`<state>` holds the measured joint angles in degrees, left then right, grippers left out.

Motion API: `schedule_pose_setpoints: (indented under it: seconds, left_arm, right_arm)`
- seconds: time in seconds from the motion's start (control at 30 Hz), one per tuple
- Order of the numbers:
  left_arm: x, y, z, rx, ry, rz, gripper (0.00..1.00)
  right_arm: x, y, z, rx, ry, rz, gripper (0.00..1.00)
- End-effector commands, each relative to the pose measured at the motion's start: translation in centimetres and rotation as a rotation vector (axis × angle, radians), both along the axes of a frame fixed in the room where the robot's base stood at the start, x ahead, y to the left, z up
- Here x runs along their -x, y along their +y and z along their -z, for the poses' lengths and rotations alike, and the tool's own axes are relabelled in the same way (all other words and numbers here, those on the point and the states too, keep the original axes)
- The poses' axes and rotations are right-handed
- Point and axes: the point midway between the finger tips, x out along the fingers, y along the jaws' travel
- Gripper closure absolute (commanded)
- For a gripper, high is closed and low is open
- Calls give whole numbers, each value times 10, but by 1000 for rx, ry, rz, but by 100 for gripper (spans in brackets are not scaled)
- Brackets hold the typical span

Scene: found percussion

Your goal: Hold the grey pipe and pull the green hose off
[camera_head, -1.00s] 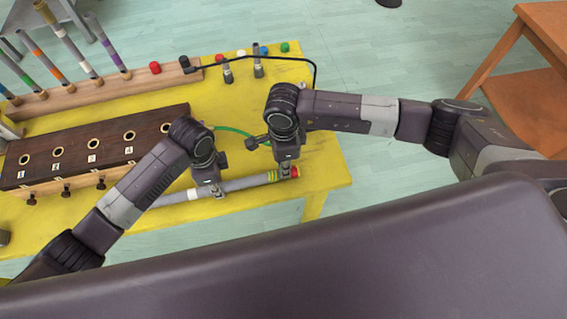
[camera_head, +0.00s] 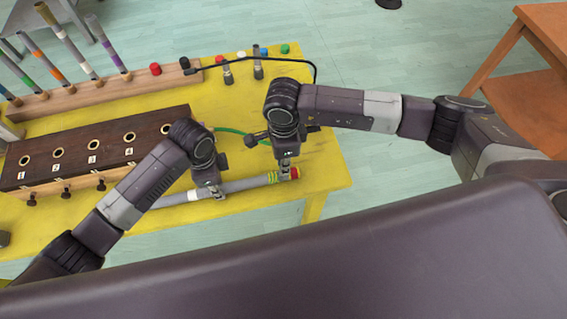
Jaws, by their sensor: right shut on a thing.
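The grey pipe (camera_head: 245,184) lies along the front of the yellow table, with a white band, yellow-green stripes and a red right end (camera_head: 294,173). My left gripper (camera_head: 217,193) is down at the pipe's middle; its fingers are too small and dark to tell if they are closed. My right gripper (camera_head: 285,172) is shut on the pipe's right end, between the stripes and the red tip. The green hose (camera_head: 232,131) shows as a thin arc behind and between my two wrists. Its ends are hidden behind them, so I cannot tell where it joins.
The yellow table (camera_head: 322,165) also bears a dark block with numbered holes (camera_head: 75,150) and a wooden rack (camera_head: 105,88) of striped tubes. A black cable (camera_head: 250,57) curves at the back, near small coloured caps. An orange table (camera_head: 520,105) stands at right.

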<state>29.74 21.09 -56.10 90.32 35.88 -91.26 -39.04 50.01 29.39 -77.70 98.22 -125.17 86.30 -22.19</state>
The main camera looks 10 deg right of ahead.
Motion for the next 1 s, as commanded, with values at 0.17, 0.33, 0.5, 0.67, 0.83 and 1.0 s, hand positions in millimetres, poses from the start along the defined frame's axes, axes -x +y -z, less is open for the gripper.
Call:
schedule_pose_setpoints:
  seconds: [0.17,0.33,0.5,0.67,0.83,1.0]
  left_arm:
    - [0,0,0,0,0,0,100]
    - [0,0,0,0,-1,0,100]
    - [0,0,0,0,-1,0,100]
    - [0,0,0,0,-1,0,100]
    - [0,0,0,0,-1,0,100]
    - [0,0,0,0,-1,0,100]
  right_arm:
    - [0,0,-5,1,-1,0,100]
    - [0,-1,-6,1,-1,1,100]
    - [0,-1,-6,1,-1,1,100]
    - [-1,0,-12,0,-2,1,100]
    - [-1,0,-24,1,-1,1,100]
    - [0,0,-35,1,-2,0,100]
